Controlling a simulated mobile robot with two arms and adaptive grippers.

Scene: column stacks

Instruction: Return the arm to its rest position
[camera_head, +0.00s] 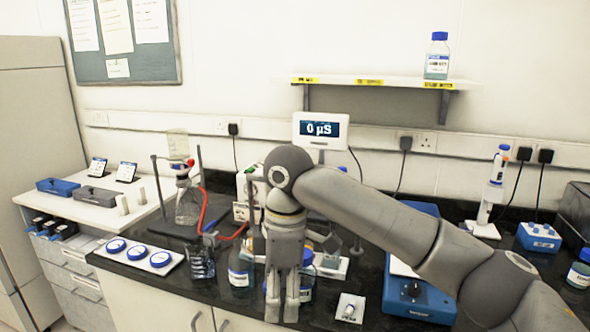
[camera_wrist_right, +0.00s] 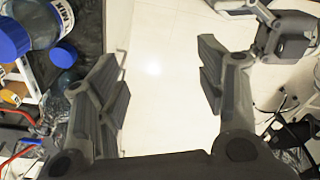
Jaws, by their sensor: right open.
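My right arm reaches in from the lower right of the head view and bends down over the bench front. My right gripper (camera_head: 283,312) points down in front of the bench bottles. In the right wrist view its two fingers stand wide apart (camera_wrist_right: 163,75), with only pale floor between them and nothing held. A dark gripper-like part (camera_wrist_right: 285,38) at the upper right of that view looks like my left gripper; its jaws are not clear. My left arm does not show in the head view.
Bottles with blue caps (camera_head: 241,270) stand close beside the right gripper on the dark bench. A small white tile (camera_head: 349,308) lies right of it. A blue device (camera_head: 418,300) is partly behind my arm. A glassware stand (camera_head: 186,205) with red tubing is at left.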

